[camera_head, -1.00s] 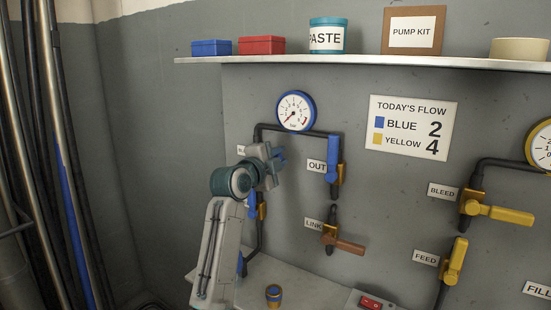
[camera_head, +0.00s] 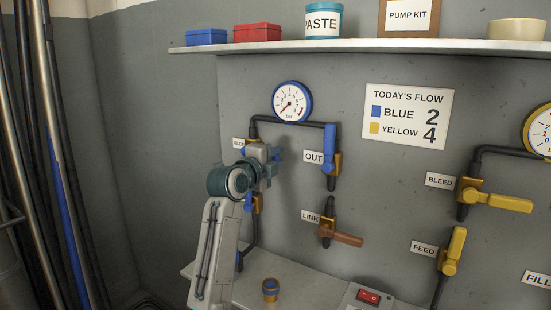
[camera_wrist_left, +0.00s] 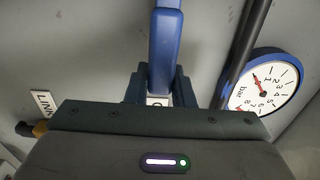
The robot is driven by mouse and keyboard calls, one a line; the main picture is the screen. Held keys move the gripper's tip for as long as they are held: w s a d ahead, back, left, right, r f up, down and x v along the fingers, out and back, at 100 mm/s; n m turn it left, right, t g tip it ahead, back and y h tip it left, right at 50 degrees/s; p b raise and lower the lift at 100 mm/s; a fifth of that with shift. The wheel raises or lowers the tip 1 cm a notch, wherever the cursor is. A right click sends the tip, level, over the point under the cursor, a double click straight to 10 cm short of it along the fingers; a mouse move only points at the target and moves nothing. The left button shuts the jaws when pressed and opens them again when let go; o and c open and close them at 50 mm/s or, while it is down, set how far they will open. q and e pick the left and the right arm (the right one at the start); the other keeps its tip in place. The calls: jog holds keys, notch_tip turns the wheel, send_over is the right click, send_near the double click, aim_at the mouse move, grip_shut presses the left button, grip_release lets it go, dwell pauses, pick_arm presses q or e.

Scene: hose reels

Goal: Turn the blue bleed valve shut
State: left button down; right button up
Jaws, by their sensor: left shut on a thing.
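The blue bleed valve sits below the blue gauge at the left of the wall, mostly hidden in the head view behind my left gripper (camera_head: 266,162). The valve's label (camera_head: 239,143) is partly covered by the gripper. How far the handle is turned cannot be told. My right gripper is in neither view.
The blue OUT valve (camera_head: 330,150) and the LINK valve (camera_head: 340,237) are close on the right. The blue gauge (camera_head: 293,101) is above. Another blue handle (camera_head: 249,201) is just below the gripper. Yellow valves are farther right, and a shelf (camera_head: 350,46) runs above.

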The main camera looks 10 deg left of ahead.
pick_arm(q)
jog(key=c, duration=1.2)
grip_release()
jog(key=shift+f, duration=0.1)
jog(key=shift+c, duration=0.2)
